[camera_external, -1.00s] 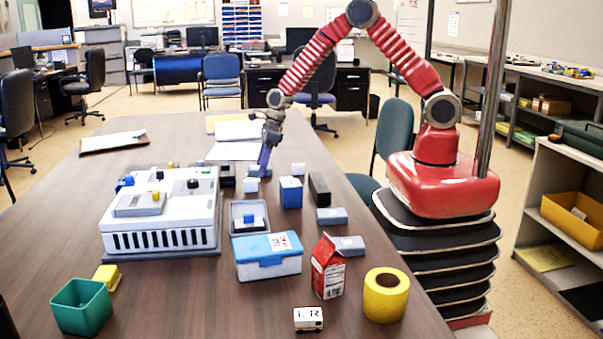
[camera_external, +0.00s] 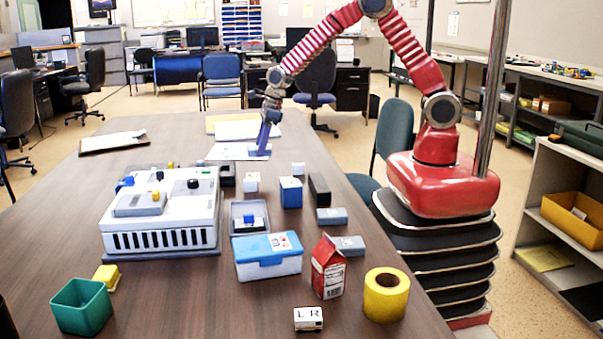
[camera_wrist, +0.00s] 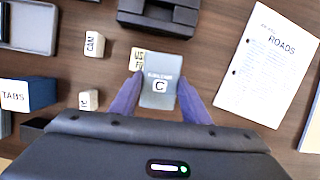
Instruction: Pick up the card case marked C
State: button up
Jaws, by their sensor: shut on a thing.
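The card case marked C (camera_wrist: 161,75) is a small grey-blue case with a white C label, seen in the wrist view. My gripper (camera_wrist: 158,92) is shut on it, with one blue-purple finger at each side. In the external view my gripper (camera_external: 262,150) points down and is raised over the far part of the table, near the white papers. The case is hard to make out there. In the wrist view the case partly covers a small cream block (camera_wrist: 137,56) with lettering.
A white block marked CAM (camera_wrist: 94,43), another small white block (camera_wrist: 88,99) and a blue TABS box (camera_wrist: 28,94) lie left. A black device (camera_wrist: 158,14) is above the case in the wrist view. A printed ROADS sheet (camera_wrist: 262,75) lies right. The table's left side (camera_external: 60,215) is clear.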

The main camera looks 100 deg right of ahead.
jog(key=shift+r, duration=1.5)
